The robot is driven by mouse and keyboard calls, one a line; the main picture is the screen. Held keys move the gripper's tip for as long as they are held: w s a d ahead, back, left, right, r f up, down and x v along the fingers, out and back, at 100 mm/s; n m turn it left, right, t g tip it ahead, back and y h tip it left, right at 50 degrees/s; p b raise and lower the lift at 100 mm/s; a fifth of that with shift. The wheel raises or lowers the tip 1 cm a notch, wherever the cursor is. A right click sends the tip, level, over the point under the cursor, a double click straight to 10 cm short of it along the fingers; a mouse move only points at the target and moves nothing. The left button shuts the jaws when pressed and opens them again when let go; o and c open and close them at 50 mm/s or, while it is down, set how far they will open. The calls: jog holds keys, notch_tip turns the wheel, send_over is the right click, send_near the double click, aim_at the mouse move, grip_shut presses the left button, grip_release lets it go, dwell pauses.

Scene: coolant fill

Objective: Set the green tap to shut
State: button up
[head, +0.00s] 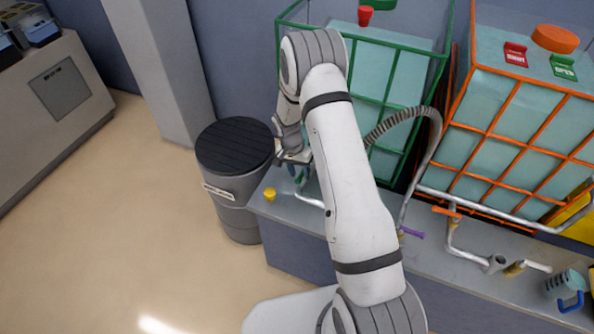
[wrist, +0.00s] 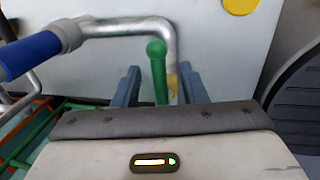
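The green tap (wrist: 158,72) shows in the wrist view as a green lever with a rounded end, in front of a bent silver pipe (wrist: 130,27). My gripper (wrist: 160,75) has its two blue-grey fingers apart, one on each side of the green lever, with a visible gap on both sides. The lower part of the lever is hidden behind my gripper body. In the head view my gripper (head: 294,157) is low over the left end of the grey bench, and my arm hides most of the tap area there.
A blue handle (wrist: 28,55) lies left of the fingers. A yellow knob (head: 269,194) sits at the bench's left end, beside a grey bin with a black lid (head: 234,145). A green-framed tank (head: 405,95) and an orange-framed tank (head: 520,130) stand behind, with pipes and an orange lever (head: 447,211).

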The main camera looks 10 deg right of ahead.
jog(key=shift+f, duration=0.1)
grip_shut()
dwell(0.4)
